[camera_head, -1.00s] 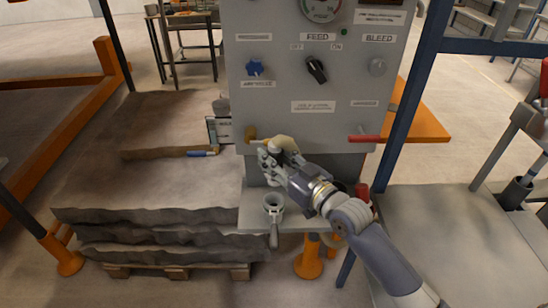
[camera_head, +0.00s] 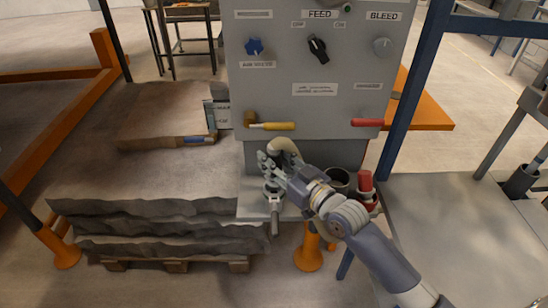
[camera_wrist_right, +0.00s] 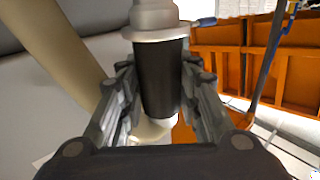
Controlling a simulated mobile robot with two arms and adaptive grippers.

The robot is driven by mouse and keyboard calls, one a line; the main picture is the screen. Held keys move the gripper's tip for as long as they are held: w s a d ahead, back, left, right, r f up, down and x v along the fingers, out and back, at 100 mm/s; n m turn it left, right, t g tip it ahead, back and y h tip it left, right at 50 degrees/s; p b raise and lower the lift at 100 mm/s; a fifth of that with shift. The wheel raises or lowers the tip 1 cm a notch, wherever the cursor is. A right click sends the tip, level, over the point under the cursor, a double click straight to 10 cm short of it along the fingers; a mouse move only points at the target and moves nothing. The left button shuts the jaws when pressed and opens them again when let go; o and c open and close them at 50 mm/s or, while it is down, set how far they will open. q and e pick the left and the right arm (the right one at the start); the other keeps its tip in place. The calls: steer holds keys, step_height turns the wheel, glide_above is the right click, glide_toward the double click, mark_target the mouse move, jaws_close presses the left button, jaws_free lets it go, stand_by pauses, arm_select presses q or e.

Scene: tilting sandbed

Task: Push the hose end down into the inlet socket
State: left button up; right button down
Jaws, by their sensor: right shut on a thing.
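My right gripper (camera_head: 270,168) is shut on the hose end, a dark cylinder (camera_wrist_right: 162,80) between its fingers in the right wrist view. The beige hose (camera_head: 284,146) arches just above the fingers; it also runs down the left of the wrist view (camera_wrist_right: 70,50). The inlet socket (camera_head: 272,190), a small metal cup with a lever handle, is directly below the gripper and partly hidden. In the wrist view a flanged metal piece (camera_wrist_right: 156,28) meets the dark cylinder's upper end. I cannot tell whether it is socket or hose fitting, nor how deep the end sits. My left gripper is not in view.
The grey panel (camera_head: 315,90) stands behind, with a yellow handle (camera_head: 272,126) and a red handle (camera_head: 367,122). A dark cup (camera_head: 338,178) and a red-handled part (camera_head: 366,180) are beside my arm.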

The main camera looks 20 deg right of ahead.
steer(key=shift+r, duration=0.15)
stand_by(0.5)
stand_by(0.3)
steer(key=shift+p, duration=0.7)
stand_by(0.4)
steer(key=shift+f+b, duration=1.55)
steer(key=shift+f, duration=0.75)
steer(key=c, duration=1.1)
jaws_free()
steer(key=shift+s+f, duration=0.1)
steer(key=shift+f, duration=0.05)
steer(key=v, duration=1.2)
